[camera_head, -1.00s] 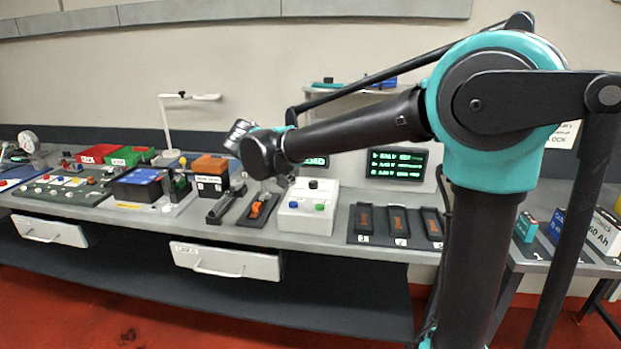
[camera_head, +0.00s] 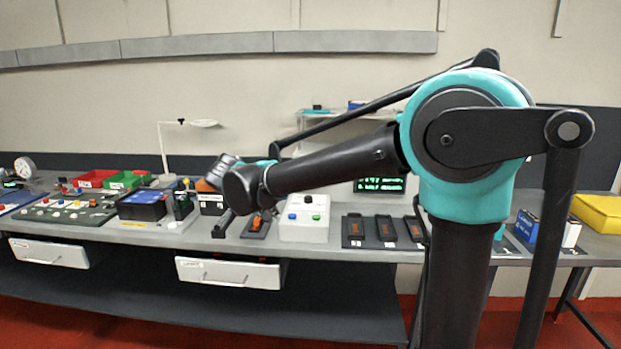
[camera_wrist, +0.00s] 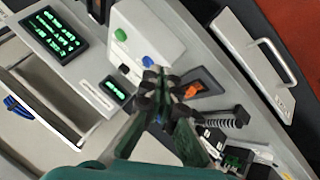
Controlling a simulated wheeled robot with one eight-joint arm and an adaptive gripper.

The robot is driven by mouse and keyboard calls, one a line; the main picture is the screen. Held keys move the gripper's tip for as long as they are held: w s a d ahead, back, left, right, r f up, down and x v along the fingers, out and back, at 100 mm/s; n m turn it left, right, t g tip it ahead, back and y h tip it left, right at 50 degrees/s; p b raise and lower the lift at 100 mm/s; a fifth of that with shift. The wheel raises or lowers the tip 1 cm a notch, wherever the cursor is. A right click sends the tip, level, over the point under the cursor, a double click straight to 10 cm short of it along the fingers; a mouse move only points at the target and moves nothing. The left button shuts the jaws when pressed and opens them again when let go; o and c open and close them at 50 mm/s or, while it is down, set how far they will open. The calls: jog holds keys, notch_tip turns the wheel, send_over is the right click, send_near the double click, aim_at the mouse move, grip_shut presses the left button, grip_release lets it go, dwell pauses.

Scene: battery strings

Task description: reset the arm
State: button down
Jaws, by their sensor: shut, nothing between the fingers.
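My arm (camera_head: 330,172) stretches from the right toward the left across the camera_head view, raised in front of the bench. Its wrist end (camera_head: 240,188) hangs in front of the bench's middle, and my gripper's fingertips cannot be made out there. In the camera_wrist view my gripper (camera_wrist: 160,84) is shut and empty, its fingers meeting at the tips. Behind them lie the white button box (camera_wrist: 140,32) and an orange clip (camera_wrist: 193,90) on a dark plate. I see no contact with either.
The bench (camera_head: 340,252) holds the white button box (camera_head: 304,232), dark trays (camera_head: 380,232), a blue-topped battery (camera_head: 142,204), red (camera_head: 95,179) and green (camera_head: 121,180) bins, and a lamp (camera_head: 163,150). A drawer (camera_head: 230,272) sits below. A yellow case (camera_head: 600,212) is at right.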

jog(key=s+d+f+m+g, duration=0.1)
jog(key=s+d+f, duration=0.1)
jog(key=d+f, duration=0.35)
jog(key=s+d+f+g+y, duration=0.1)
jog(key=s+d+f, duration=0.1)
jog(key=d, duration=0.6)
jog(key=s+d+f+m+g, duration=0.1)
jog(key=s+d+f, duration=0.2)
jog(key=d, duration=0.4)
jog(key=s+d+f+m+y, duration=0.1)
jog(key=s+d+f, duration=0.3)
jog(key=s, duration=0.3)
jog(key=s+d+f+m+g+y, duration=0.1)
jog(key=s+d+f, duration=0.4)
jog(key=s+f, duration=0.2)
jog(key=shift+s+d+y, duration=0.25)
jog(key=shift+s+y, duration=0.15)
